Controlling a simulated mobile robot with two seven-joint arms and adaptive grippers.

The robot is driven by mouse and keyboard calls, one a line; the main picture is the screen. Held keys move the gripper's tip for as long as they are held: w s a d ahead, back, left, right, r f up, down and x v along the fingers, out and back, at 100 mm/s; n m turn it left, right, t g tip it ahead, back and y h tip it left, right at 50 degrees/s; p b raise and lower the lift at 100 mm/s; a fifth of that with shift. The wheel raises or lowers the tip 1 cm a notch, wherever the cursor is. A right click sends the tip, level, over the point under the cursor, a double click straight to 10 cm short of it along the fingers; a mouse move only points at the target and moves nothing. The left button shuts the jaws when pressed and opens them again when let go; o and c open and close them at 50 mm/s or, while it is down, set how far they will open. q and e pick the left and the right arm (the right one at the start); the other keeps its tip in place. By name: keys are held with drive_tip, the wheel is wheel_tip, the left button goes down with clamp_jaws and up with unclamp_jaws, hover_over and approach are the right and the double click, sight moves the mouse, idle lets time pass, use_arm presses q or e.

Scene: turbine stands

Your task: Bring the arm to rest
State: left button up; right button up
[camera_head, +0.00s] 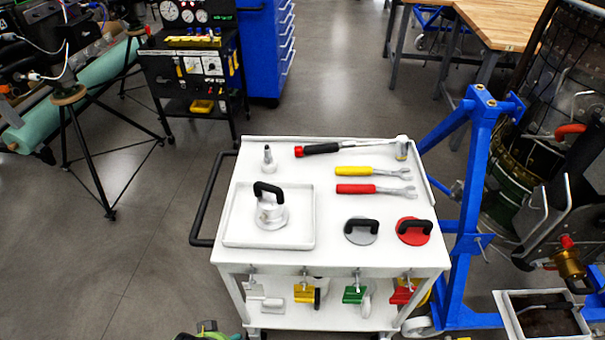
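Neither of my grippers nor any arm of mine can be made out in the head view. A white tool cart (345,262) stands in the middle. On its top is a white tray (235,238) holding a metal piece with a black handle (270,208). A grey disc with a black handle (361,232) and a red disc with a black handle (414,231) lie to the right of the tray. Behind them lie a red-handled wrench (372,189), a yellow-handled wrench (370,170) and a ratchet-like tool (325,148).
A blue stand (470,190) with a large engine is close on the cart's right. A black instrument cart (190,65), a blue cabinet (263,45) and a wooden table (500,22) are behind. A black tripod (85,150) is at left.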

use_arm(q)
drive_tip(key=s+f+b, duration=0.1)
drive_tip(key=s+f, duration=0.2)
drive_tip(key=f, duration=1)
drive_tip(key=s+a+f+g+b, duration=0.2)
drive_tip(key=s+a+f, duration=0.1)
drive_tip(key=s+f, duration=1.3)
drive_tip(key=shift+f, duration=0.55)
